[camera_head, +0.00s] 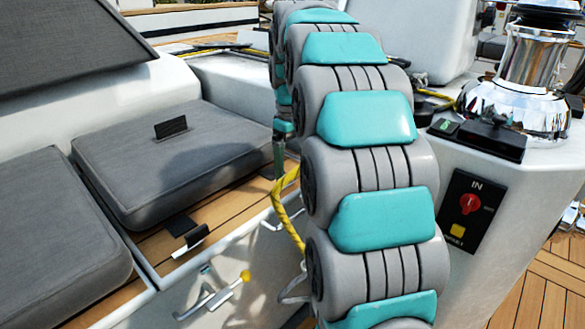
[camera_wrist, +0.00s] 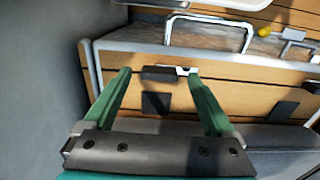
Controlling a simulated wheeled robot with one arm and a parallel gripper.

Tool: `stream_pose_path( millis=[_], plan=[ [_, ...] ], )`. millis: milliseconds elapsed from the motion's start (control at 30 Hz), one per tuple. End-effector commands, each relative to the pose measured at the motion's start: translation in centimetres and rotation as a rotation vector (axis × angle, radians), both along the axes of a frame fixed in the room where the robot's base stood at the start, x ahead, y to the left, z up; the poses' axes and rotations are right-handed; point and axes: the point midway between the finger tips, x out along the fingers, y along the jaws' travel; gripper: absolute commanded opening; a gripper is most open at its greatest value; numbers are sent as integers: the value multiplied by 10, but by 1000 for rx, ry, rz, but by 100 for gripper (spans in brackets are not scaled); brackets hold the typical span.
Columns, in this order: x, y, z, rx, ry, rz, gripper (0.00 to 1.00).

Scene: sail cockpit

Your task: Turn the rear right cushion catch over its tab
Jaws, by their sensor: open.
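A cushion catch, a dark bar with a pale metal end, sits at the front edge of the wooden seat in the head view (camera_head: 190,243). It also shows in the wrist view (camera_wrist: 158,73), between and slightly beyond my fingertips. A flat black tab (camera_wrist: 155,104) lies on the wood beside it, also seen in the head view (camera_head: 180,226); the catch appears apart from the tab. My gripper (camera_wrist: 158,73) is open with green fingers either side of the catch; contact cannot be told.
A grey cushion (camera_head: 170,165) with a black flap (camera_head: 171,127) lies behind the catch; another cushion (camera_head: 60,240) is at left. A second dark tab (camera_wrist: 281,113) shows at right. A metal handle (camera_wrist: 206,30) and yellow knob (camera_wrist: 263,31) stand beyond the seat edge.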

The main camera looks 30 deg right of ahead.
Motion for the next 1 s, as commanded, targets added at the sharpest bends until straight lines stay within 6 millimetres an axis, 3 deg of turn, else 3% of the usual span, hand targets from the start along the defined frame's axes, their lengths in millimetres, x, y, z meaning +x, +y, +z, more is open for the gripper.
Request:
stream_pose_path(
  millis=[333, 1000],
  plan=[
    [0, 0, -6, -1, -3, 0, 88],
    [0, 0, -6, -1, -1, 0, 12]
  ],
)
